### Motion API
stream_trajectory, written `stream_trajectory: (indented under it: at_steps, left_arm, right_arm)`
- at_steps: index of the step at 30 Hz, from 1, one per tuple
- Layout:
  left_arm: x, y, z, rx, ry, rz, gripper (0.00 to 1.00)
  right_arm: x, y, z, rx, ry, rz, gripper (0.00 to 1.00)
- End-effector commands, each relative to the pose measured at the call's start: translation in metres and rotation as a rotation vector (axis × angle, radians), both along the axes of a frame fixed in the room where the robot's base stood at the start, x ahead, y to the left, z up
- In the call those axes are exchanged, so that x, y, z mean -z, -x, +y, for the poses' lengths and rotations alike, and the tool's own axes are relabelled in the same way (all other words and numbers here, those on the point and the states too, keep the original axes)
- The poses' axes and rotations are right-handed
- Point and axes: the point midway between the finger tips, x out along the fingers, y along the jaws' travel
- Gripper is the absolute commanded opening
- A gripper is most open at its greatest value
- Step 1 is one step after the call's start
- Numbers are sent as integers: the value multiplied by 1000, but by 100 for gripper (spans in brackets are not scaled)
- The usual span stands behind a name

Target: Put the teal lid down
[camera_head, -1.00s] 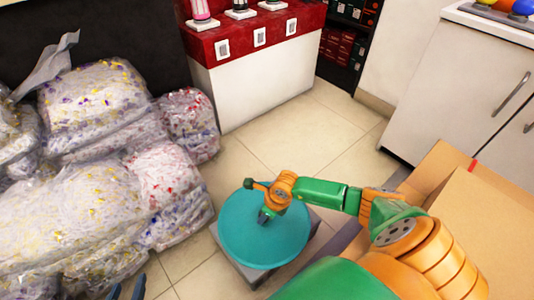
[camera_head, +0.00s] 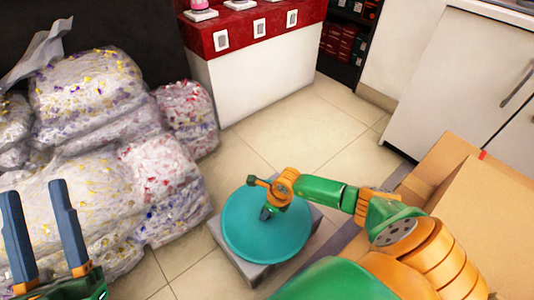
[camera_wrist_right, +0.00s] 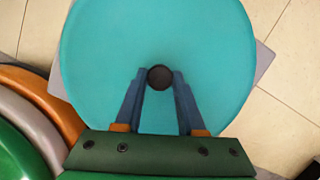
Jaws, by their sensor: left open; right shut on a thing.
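The teal lid (camera_head: 285,245) is a large round disc with a dark knob (camera_wrist_right: 160,77) at its middle. It lies over a grey square-cornered thing (camera_head: 252,272) on the floor; whether it rests on that or hangs just above it, I cannot tell. My right gripper (camera_head: 266,213) is over the lid, its fingers shut on the knob, as the right wrist view (camera_wrist_right: 160,78) shows. My left gripper (camera_head: 36,190) is open and empty at the lower left, in front of the bags and well apart from the lid.
Stacked clear bags (camera_head: 90,180) fill the left side. A red-topped white counter (camera_head: 255,85) stands behind. A cardboard box (camera_head: 480,220) is at the right, below white cabinets (camera_head: 455,80). Tiled floor (camera_head: 310,140) is free between the counter and the lid.

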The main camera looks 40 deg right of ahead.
Motion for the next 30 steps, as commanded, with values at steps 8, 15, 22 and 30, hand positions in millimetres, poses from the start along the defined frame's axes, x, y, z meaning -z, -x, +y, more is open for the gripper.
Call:
stream_trajectory:
  at_steps: [8, 15, 22, 30]
  left_arm:
    - [-9, 8, 0, 7, 15, -62, 50]
    - [-9, 8, 0, 6, 15, -60, 50]
    - [-9, 8, 0, 6, 15, -59, 50]
    - [24, -19, 0, -16, -39, 167, 50]
  right_arm:
    - [2, 0, 0, 0, 0, 1, 0]
    - [2, 1, 0, 0, 1, 2, 68]
    - [2, 0, 0, 0, 0, 1, 68]
    - [-6, 2, -1, 0, 0, 1, 68]
